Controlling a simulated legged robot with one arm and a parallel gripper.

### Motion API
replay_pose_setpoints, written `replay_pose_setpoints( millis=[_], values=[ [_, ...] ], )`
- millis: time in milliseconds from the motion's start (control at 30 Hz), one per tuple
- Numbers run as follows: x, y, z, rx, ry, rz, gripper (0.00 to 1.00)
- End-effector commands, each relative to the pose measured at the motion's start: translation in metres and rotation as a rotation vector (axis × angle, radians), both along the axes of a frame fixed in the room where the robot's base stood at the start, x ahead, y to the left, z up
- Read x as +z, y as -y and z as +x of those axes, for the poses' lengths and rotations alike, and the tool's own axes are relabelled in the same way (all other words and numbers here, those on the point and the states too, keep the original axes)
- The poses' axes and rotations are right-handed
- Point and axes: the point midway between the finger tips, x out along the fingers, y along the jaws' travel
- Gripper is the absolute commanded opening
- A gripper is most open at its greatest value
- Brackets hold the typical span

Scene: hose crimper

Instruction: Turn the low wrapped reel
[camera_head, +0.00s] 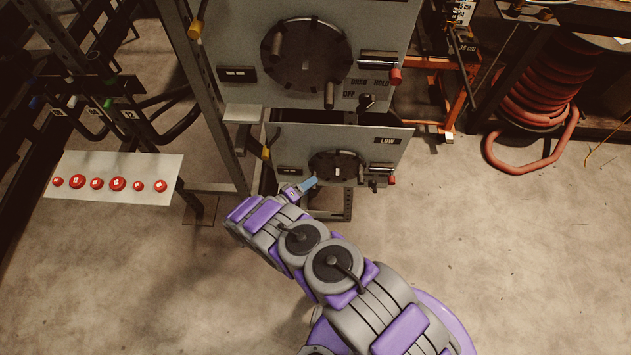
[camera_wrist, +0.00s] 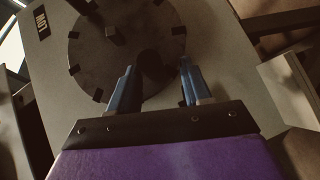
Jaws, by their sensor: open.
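The low reel (camera_head: 325,160) is a dark round disc with small blocks around its rim, on the lower grey panel (camera_head: 290,140) marked LOW. The disc also fills the upper middle of the wrist view (camera_wrist: 95,60). My gripper (camera_head: 310,184) is at the lower left edge of the disc in the head view. In the wrist view my gripper (camera_wrist: 158,72) has its two blue fingers spread apart over the disc's lower part. A dark rounded shape, handle or shadow, shows between the fingers. I cannot tell whether the fingers touch the disc.
A larger dark reel (camera_head: 306,55) with handles is on the upper panel. Red-tipped (camera_head: 391,180) and yellow-tipped (camera_head: 266,152) levers flank the low panel. A white board (camera_head: 115,200) with red buttons is at left. A red hose coil (camera_head: 540,95) stands at right. The floor in front is clear.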

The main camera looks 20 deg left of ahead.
Motion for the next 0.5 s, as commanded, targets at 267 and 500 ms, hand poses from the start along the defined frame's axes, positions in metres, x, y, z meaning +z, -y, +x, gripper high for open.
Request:
replay_pose_setpoints(
  millis=[267,500],
  values=[
    [-0.006,0.019,0.028,-0.001,-0.001,0.003,0.48],
    [-0.009,0.019,0.032,0.0,-0.002,-0.005,0.48]
  ],
)
